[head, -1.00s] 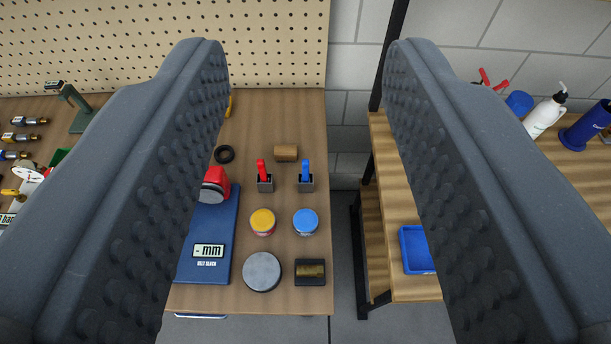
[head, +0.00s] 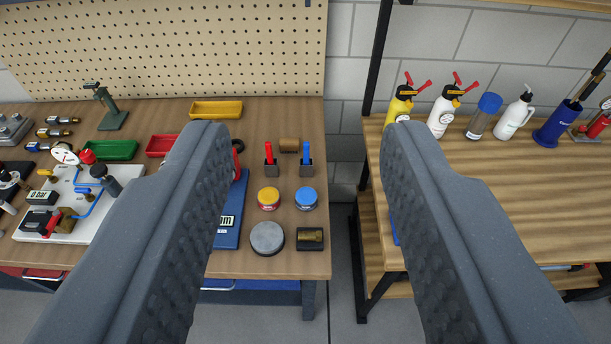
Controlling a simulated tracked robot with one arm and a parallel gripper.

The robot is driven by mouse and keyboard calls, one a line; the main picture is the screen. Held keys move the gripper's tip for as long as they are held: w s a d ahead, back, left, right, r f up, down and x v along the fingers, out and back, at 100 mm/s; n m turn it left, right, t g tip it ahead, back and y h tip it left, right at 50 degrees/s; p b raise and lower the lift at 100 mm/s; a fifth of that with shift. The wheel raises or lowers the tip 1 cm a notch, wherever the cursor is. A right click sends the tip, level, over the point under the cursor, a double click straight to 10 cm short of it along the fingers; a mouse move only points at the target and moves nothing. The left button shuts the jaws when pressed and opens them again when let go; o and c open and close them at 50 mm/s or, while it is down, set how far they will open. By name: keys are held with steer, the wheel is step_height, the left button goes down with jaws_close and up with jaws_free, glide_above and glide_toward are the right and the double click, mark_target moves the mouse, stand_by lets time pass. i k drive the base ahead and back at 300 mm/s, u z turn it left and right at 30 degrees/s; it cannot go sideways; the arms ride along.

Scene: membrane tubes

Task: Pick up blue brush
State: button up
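The blue brush (head: 306,153) stands upright in a small dark holder (head: 305,169) on the left wooden bench. A red brush (head: 269,153) stands in a similar holder just left of it. My gripper (head: 308,132) is open and empty, with its two grey padded fingers wide apart at the left and right. In the picture the blue brush shows in the gap between the fingers, near the middle. The fingers do not touch it.
In front of the brushes are a yellow-lidded jar (head: 268,198), a blue-lidded jar (head: 306,198), a grey disc (head: 267,238) and a dark block (head: 310,238). A gap separates the right bench (head: 480,170), which holds several bottles.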

mark_target(307, 144)
steer(key=u, duration=0.05)
steer(key=i, duration=1.35)
steer(key=z, duration=0.45)
